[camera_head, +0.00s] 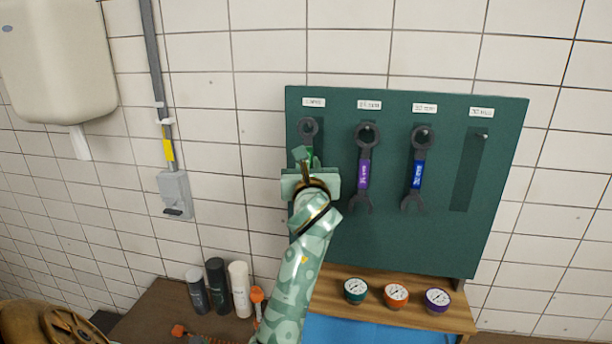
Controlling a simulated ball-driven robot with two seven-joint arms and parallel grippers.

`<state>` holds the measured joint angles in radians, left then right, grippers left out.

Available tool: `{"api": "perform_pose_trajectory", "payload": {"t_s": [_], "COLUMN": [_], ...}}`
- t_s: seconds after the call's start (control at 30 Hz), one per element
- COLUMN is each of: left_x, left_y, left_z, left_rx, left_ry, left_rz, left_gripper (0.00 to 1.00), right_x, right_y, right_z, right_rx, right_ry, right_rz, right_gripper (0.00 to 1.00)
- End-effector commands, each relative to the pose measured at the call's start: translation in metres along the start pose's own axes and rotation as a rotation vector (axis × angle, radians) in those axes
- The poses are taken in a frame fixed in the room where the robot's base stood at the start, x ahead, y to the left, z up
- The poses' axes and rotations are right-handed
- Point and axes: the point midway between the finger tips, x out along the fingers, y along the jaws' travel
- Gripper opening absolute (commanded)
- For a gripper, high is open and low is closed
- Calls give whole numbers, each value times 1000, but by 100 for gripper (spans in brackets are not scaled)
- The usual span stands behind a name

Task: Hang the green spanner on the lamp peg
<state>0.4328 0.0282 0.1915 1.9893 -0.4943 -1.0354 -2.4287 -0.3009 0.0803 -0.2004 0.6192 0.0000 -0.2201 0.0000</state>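The green spanner (308,129) is at the leftmost place on the dark green board (400,245), upright, its grey ring end at the top. A bit of green handle shows below the ring. Its lower part is hidden behind my gripper. Whether the ring sits on a peg there is unclear. My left gripper (303,164), on the arm rising from the bottom middle, is right in front of the handle. Its fingers overlap the handle, so I cannot tell whether they grip it. The labels above the places are too small to read surely. My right gripper is not in view.
A purple spanner (364,174) and a blue spanner (417,175) hang to the right. The rightmost peg (484,136) is bare above a dark outline. Gauges (396,296) stand on a wooden shelf (455,317) below. Bottles (240,290) stand at lower left.

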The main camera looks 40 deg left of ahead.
Motion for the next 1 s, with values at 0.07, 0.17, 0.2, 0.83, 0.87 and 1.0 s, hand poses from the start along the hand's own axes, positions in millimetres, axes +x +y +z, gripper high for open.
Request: {"api": "perform_pose_trajectory", "payload": {"t_s": [0.07, 0.17, 0.2, 0.83, 0.87, 1.0], "left_x": [5, 12, 15, 45, 45, 45], "left_y": [-2, -4, -4, -12, -12, -12], "left_z": [-2, -4, -4, -13, -13, -14], "left_rx": [-3, -3, -3, 1, 0, -2], "left_ry": [-3, -2, -2, 0, -1, -1], "left_rz": [0, -1, -1, -1, -1, -1], "left_gripper": [0, 0, 0, 0, 0, 0], "right_x": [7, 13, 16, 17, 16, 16], "right_y": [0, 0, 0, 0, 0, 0], "right_z": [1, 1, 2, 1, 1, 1], "right_rx": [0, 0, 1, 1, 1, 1], "right_ry": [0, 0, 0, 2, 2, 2], "right_rz": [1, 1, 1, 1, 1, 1], "right_gripper": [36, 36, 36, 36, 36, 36]}}
